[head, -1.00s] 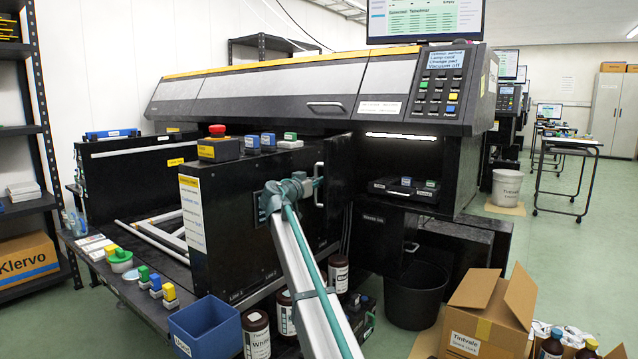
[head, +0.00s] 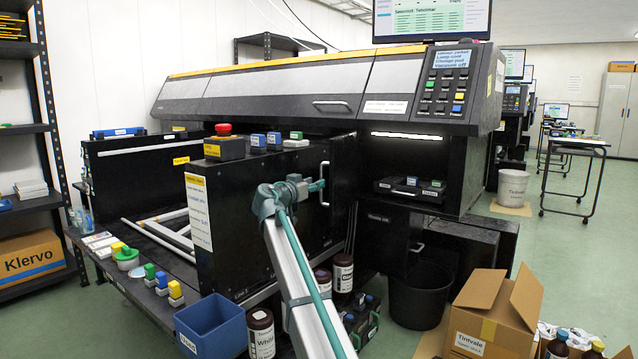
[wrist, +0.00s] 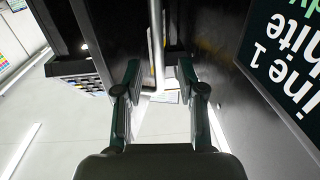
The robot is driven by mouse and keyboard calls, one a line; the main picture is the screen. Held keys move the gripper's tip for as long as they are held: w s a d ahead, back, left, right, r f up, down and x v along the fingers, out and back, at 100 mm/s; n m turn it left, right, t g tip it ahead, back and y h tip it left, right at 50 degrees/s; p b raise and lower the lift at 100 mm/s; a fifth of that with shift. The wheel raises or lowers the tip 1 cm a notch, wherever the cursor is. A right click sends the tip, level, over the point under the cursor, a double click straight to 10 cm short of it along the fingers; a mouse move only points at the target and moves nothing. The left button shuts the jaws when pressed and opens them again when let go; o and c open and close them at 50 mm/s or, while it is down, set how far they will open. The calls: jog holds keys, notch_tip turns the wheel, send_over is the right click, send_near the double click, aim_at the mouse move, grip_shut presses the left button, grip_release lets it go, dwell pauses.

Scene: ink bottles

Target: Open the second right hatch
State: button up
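A black hatch panel (head: 340,200) with a vertical white handle (head: 324,184) stands at the right end of the dark box on the printer's front. My gripper (head: 318,186) is at this handle, coming from the left in the head view. In the wrist view my gripper (wrist: 160,100) is open, with its two fingers well apart. The white handle bar (wrist: 157,45) shows in the gap between them, and I see no finger pressed on it. The hatch looks shut.
Brown bottles (head: 343,272) are below near my arm. A blue bin (head: 210,328), a black bucket (head: 420,292) and an open carton (head: 495,312) stand in front.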

jog(key=v, duration=0.7)
jog(key=shift+s+a, duration=0.2)
jog(key=shift+s, duration=0.05)
